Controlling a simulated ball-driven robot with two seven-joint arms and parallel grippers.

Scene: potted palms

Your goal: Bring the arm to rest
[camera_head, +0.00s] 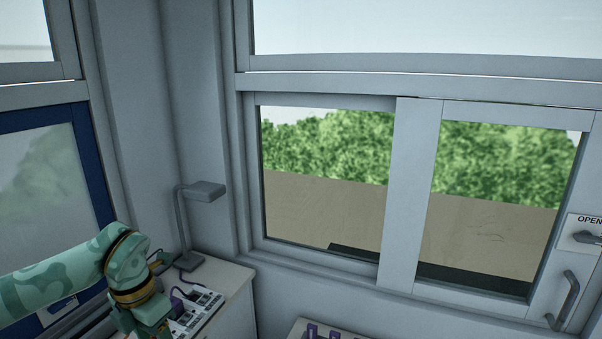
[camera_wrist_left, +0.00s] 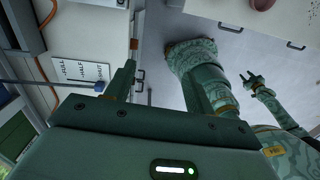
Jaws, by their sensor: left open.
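My left arm (camera_head: 70,275) comes in from the left in the head view, teal with a camouflage pattern. Its left gripper (camera_head: 152,322) hangs low at the bottom edge, in front of the counter, with its tips cut off. In the left wrist view the left gripper (camera_wrist_left: 155,85) is open, with nothing seen between its fingers. My right gripper (camera_wrist_left: 254,83) shows small in that view, its two prongs apart and empty. The right arm is not in the head view.
A grey desk lamp (camera_head: 182,225) stands on the corner counter (camera_head: 230,278) close to the left gripper. A window (camera_head: 320,180) fills the wall behind. A labelled panel (camera_wrist_left: 85,72) and an orange cable (camera_wrist_left: 44,55) lie left of the gripper in the wrist view.

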